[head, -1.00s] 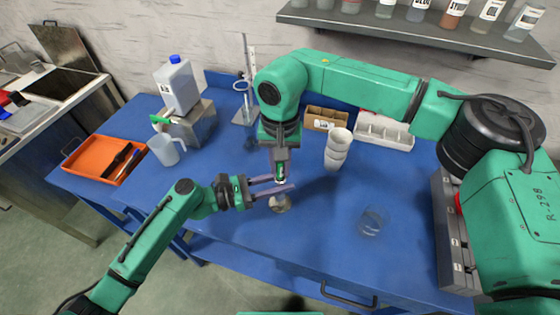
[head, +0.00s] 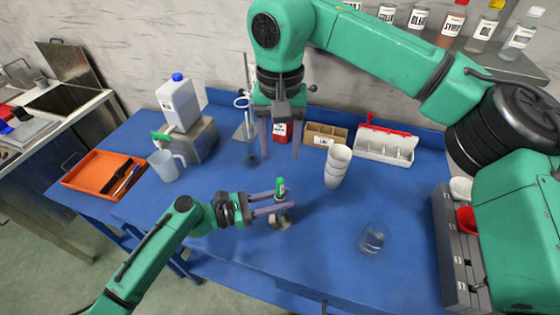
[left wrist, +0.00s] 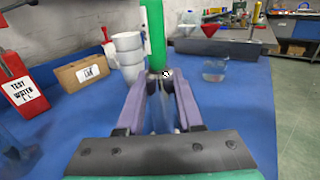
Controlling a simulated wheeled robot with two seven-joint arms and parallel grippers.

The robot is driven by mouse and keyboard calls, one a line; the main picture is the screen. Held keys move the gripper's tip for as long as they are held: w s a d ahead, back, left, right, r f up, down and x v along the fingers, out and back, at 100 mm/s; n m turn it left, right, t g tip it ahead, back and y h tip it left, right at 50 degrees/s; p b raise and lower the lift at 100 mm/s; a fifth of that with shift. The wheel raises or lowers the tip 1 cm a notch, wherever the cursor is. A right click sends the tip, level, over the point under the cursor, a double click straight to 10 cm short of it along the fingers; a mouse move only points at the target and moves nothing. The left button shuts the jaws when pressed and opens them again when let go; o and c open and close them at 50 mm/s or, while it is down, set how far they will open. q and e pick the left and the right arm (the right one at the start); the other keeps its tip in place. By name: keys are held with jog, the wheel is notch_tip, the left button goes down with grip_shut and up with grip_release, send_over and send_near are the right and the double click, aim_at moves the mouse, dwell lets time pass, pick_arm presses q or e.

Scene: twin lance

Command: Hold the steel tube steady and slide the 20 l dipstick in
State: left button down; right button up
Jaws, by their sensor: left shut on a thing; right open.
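My left gripper (head: 284,203) is shut on the steel tube (head: 280,220), holding it upright over the blue table. In the left wrist view the tube (left wrist: 161,112) shows between the fingers. The dipstick's green part (head: 280,186) stands upright at the tube's top and shows as a green rod in the left wrist view (left wrist: 154,35). It appears to sit in the tube; how deep is hidden. My right gripper (head: 281,154) is open and empty, above and behind the dipstick, its fingers pointing down.
Stacked white cups (head: 338,165) and a clear beaker (head: 374,238) stand to the right. A red test-water container (head: 281,133), brown box (head: 326,135) and white tray (head: 385,145) line the back. A jug (head: 164,166) and orange tray (head: 96,174) are left.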

dwell(0.4)
pick_arm(q)
jog(key=shift+c, duration=2.4)
grip_release()
